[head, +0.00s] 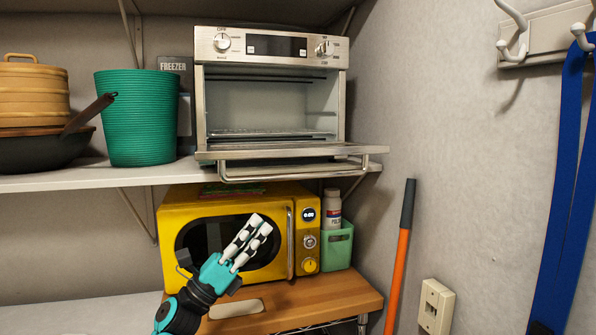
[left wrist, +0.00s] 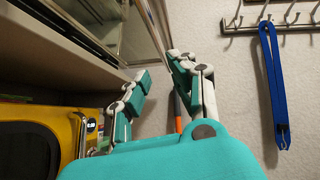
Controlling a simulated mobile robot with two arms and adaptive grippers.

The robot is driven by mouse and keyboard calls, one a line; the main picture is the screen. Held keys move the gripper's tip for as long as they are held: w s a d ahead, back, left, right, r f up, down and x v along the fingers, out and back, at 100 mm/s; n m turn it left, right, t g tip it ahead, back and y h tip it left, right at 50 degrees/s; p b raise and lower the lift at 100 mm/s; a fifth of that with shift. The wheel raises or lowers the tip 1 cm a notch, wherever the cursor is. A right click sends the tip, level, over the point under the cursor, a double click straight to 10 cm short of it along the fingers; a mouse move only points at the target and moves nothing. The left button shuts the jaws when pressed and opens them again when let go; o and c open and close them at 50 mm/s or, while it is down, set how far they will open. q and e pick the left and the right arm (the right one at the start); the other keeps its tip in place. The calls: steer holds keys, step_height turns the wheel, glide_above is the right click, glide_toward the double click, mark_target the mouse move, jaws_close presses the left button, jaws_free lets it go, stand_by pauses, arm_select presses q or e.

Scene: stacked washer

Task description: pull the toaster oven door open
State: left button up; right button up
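The silver toaster oven (head: 271,44) stands on the upper shelf. Its door (head: 280,153) is folded down, close to level, and the inside shows empty apart from a rack. The door's bar handle (head: 300,170) sticks out over the shelf's front edge. My left gripper (head: 261,224) is below the handle, in front of the yellow microwave, apart from the door. In the left wrist view its two fingers (left wrist: 158,68) are spread with nothing between them. Metal and glass at the upper left there look like part of the oven. My right gripper is not in view.
The yellow microwave (head: 282,231) sits on a wooden board (head: 338,299) under the shelf (head: 98,175). A green basket (head: 138,118) and a dark pan (head: 45,150) stand left of the oven. An orange-handled pole (head: 397,275) leans at the right wall. Space before the door looks clear.

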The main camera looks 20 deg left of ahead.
mark_target(300, 176)
arm_select(q)
steer(key=p+x, duration=0.4)
steer(key=x, duration=0.8)
steer(key=shift+w+d+r+p, duration=0.1)
steer(key=shift+r+p, duration=0.2)
steer(key=shift+p, duration=0.1)
steer(key=shift+w+d+r, duration=0.4)
steer(key=shift+w, duration=0.05)
jaws_close()
